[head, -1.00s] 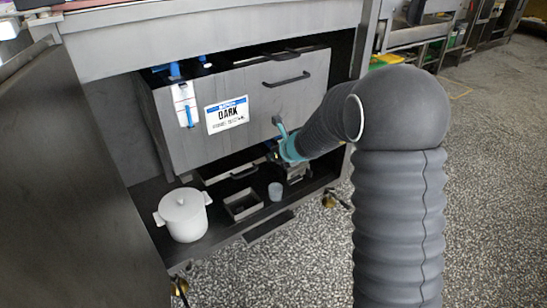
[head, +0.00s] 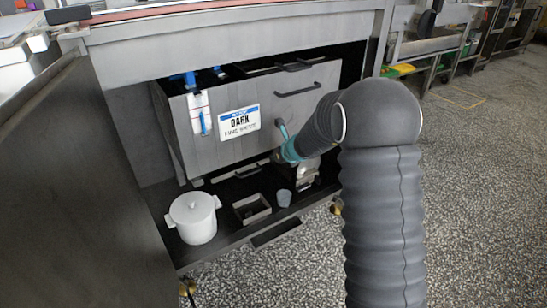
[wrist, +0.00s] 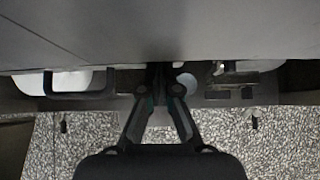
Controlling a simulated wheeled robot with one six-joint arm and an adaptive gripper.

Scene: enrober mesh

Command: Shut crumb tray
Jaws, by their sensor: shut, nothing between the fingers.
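The crumb tray (head: 237,171) shows in the head view as a low, pale-edged strip with a dark handle, under the grey tank labelled DARK (head: 225,135). It lies close under the tank, and I cannot tell whether it is fully in. My gripper (wrist: 163,90) is shut and empty. In the head view my gripper (head: 283,156) is low at the tank's front, right of the tray's handle. My arm and the tank hide part of the tray's right side. In the wrist view the fingertips are by a dark gap under a grey panel, and contact is unclear.
On the shelf stand a white lidded pot (head: 193,218), an open metal box (head: 252,208), a small grey cup (head: 284,198) and a metal device (head: 307,174). A large grey door panel (head: 75,190) stands at left. Speckled floor (head: 300,255) is clear in front.

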